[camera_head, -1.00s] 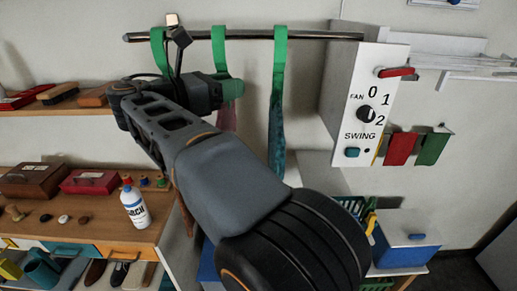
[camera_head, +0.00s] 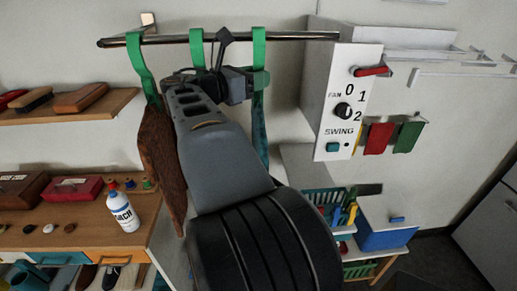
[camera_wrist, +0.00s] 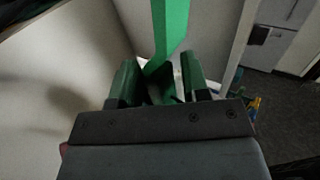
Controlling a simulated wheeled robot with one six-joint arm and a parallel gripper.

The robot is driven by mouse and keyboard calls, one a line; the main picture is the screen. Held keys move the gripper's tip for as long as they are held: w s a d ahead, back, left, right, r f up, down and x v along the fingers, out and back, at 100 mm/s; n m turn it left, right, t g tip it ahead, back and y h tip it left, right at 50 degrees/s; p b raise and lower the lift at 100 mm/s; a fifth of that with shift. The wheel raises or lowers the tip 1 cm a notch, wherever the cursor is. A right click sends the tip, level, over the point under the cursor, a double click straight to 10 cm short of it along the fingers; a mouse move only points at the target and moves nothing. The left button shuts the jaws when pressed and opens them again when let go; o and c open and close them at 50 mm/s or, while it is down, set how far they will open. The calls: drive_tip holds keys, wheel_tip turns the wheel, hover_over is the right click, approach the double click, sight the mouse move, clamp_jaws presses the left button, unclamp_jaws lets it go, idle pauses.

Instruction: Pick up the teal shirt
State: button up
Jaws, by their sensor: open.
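The teal shirt (camera_head: 259,140) hangs on the right green strap (camera_head: 259,48) from the metal rod. Only a narrow strip of it shows beside my arm. My gripper (camera_head: 262,79) is at this strap, just above the shirt. In the wrist view my gripper (camera_wrist: 160,76) is open, with a green finger on each side. The green strap (camera_wrist: 170,30) comes down between the fingers. I cannot tell whether it touches them. The shirt is not clearly seen there; my gripper hides the area below.
A brown garment (camera_head: 160,160) hangs at the left, close to my arm. The rod (camera_head: 300,36) runs above. A white fan panel (camera_head: 345,105) stands just right of my gripper. A bottle (camera_head: 124,210) stands on the wooden shelf. A basket (camera_head: 325,200) is lower right.

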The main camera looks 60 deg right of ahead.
drive_tip(key=shift+s+d, duration=0.25)
drive_tip(key=shift+d, duration=0.4)
